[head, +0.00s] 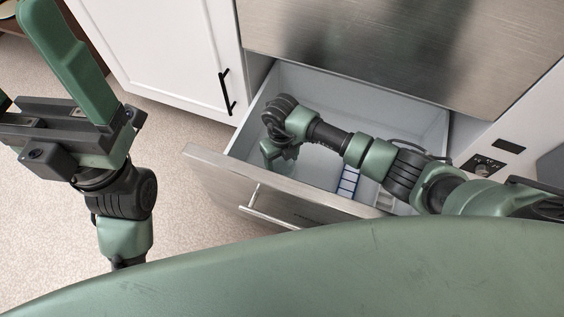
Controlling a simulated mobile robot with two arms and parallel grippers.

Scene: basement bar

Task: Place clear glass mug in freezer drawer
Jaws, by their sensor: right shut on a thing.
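The freezer drawer (215,168) is pulled open below a stainless steel front, with a grey-white interior. My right arm reaches into it from the right. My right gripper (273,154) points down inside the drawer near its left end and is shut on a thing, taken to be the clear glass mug. The mug itself cannot be made out; the gripper and wrist hide it. My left gripper (30,60) is raised at the upper left, away from the drawer, with its fingers apart and nothing seen between them.
A blue-and-white item (348,182) lies in the drawer, right of my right gripper. A bar handle (265,212) sticks out from the drawer front. A white cabinet (165,55) with a black handle stands to the left. The speckled floor (190,245) left of the drawer is clear.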

